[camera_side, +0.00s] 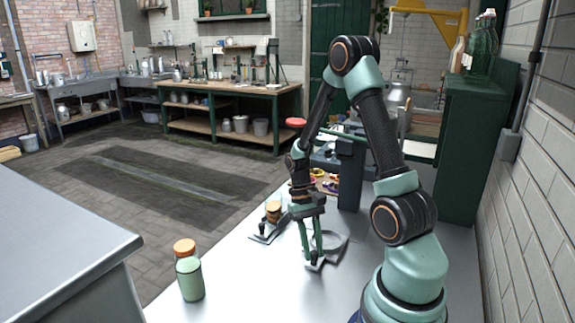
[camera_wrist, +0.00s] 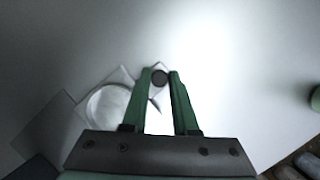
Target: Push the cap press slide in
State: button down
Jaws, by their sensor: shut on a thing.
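My gripper (camera_side: 313,257) points down at the white table, low over a flat grey metal piece (camera_side: 332,243). In the wrist view my gripper (camera_wrist: 159,80) has its two green fingers closed in on a small dark round knob (camera_wrist: 160,77). The knob stands at the corner of a pale plate. A round, ring-like grey part (camera_wrist: 106,108) lies to the left, partly hidden by the left finger. I cannot tell for sure which part is the cap press slide.
A small fixture with a tan round block (camera_side: 273,211) stands left of my gripper. A pale green bottle with an orange cap (camera_side: 189,278) stands at the table's front left. A dark stand (camera_side: 350,175) is behind my arm. The tabletop between bottle and fixture is clear.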

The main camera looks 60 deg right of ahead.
jog(key=shift+s, duration=0.15)
send_near(324, 244)
jog(key=shift+y, duration=0.4)
jog(key=s+f, duration=0.1)
jog(key=s+a+f, duration=0.1)
jog(key=f, duration=0.1)
jog(key=s+a+f, duration=0.1)
jog(key=shift+a+f, duration=0.15)
jog(key=shift+f, duration=0.1)
jog(key=c, duration=0.7)
grip_release()
jog(key=shift+t, duration=0.3)
